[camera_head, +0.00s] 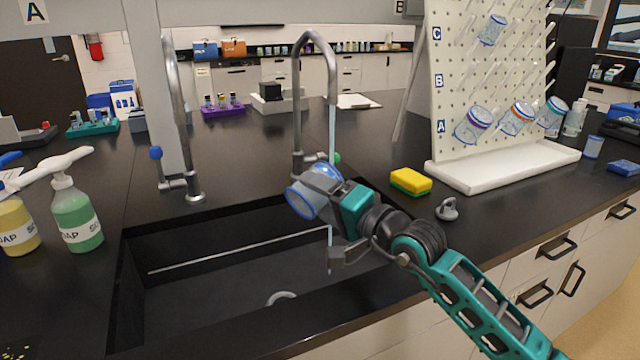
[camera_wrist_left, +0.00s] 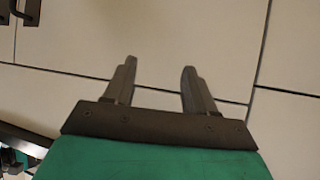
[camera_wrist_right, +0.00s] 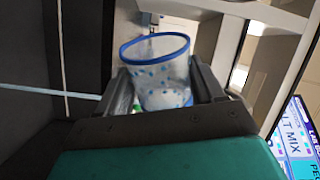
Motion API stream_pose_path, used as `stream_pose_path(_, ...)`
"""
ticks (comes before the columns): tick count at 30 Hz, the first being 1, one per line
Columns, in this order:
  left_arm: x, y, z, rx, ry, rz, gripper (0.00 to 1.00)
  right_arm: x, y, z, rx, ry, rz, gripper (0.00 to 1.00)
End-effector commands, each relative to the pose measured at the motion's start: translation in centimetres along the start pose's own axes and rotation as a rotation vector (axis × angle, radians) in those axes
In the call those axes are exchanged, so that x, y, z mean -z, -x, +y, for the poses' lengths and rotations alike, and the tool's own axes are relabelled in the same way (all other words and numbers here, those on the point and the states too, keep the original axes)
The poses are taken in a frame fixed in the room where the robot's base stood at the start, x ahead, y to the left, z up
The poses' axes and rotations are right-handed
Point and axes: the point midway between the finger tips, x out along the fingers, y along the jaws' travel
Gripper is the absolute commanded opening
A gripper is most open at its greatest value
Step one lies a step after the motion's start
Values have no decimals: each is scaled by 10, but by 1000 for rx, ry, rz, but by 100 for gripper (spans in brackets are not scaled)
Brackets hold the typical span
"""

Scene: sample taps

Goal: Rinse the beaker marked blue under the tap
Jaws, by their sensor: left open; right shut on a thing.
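The beaker marked blue (camera_head: 312,192) is a clear beaker with a blue rim, tilted over the sink. My right gripper (camera_wrist_right: 165,95) is shut on it; in the right wrist view the beaker (camera_wrist_right: 158,75) sits between the fingers, with blue spots on its wall. The right-hand tap (camera_head: 316,42) has a blue-white water stream (camera_head: 331,135) that drops toward the beaker and shows again below it. Whether the water enters the beaker's mouth I cannot tell. My left gripper (camera_wrist_left: 155,90) is open and empty in front of pale cabinet panels.
The black sink (camera_head: 220,270) lies under the beaker. A second tap (camera_head: 178,120) stands at left, near soap bottles (camera_head: 78,215). A yellow-green sponge (camera_head: 411,182) and a grey stopper (camera_head: 447,209) lie right of my right gripper. A pegboard rack (camera_head: 480,90) holds several beakers.

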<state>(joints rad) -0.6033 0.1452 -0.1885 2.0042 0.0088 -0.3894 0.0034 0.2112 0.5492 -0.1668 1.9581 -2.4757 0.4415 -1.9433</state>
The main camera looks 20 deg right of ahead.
Motion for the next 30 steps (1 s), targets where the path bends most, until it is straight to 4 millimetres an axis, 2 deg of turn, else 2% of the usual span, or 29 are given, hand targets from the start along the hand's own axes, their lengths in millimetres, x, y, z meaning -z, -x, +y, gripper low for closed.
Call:
stream_pose_path(1,-4,10,-8,19,-2,-29,56,3,0,-7,-2,-110,2,34)
stream_pose_path(5,-1,20,-13,34,-7,-32,56,2,0,-4,0,-440,4,34)
stream_pose_path(12,20,32,-12,30,-7,-30,56,-1,0,0,1,-956,3,34)
stream_pose_path(18,49,51,-12,30,-6,-30,56,-2,0,0,-4,-1311,3,34)
stream_pose_path(24,45,48,-11,30,-6,-27,56,-7,0,6,0,-1609,1,34)
stream_pose_path(30,45,47,-11,29,-6,-29,56,-8,0,6,0,-1819,1,34)
